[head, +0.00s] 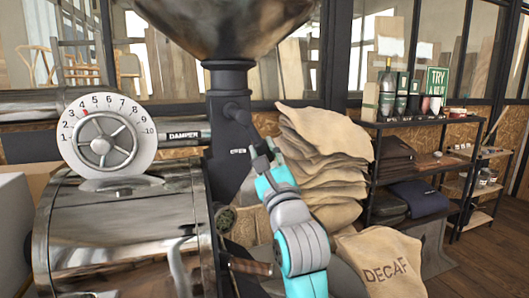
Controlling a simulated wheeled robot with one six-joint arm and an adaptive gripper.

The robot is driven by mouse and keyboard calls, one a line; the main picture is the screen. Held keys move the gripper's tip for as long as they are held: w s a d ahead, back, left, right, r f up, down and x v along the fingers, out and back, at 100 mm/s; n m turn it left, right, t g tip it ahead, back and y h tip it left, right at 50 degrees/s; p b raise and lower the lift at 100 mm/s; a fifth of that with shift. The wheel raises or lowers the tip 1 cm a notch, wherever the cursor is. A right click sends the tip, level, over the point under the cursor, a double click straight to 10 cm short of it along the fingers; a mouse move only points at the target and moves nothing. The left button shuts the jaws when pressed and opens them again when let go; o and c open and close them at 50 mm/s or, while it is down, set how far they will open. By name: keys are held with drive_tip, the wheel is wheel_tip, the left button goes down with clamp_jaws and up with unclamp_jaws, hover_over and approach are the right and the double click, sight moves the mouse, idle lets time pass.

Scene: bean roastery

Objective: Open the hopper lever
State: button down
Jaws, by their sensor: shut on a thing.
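The hopper (225,25) is a dark, shiny metal funnel at the top of the head view. A dark neck and column run down below it. The hopper lever (239,114) shows as a black, rounded part on the right side of this column. My gripper (262,151) has dark fingers on a teal and grey arm, to the right of the column and just below that black part. It is shut on the lever; the fingers hide the part that they hold.
The roaster drum (125,235) and a white damper dial (107,135) stand left of the column. Stacked burlap sacks (325,165) lie close behind my arm on the right. A DECAF sack (385,262) is lower right. A dark shelf (415,125) stands beyond.

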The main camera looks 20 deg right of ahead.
drive_tip(key=c, duration=0.8)
unclamp_jaws()
drive_tip(key=shift+c, duration=0.2)
drive_tip(key=v, duration=1.2)
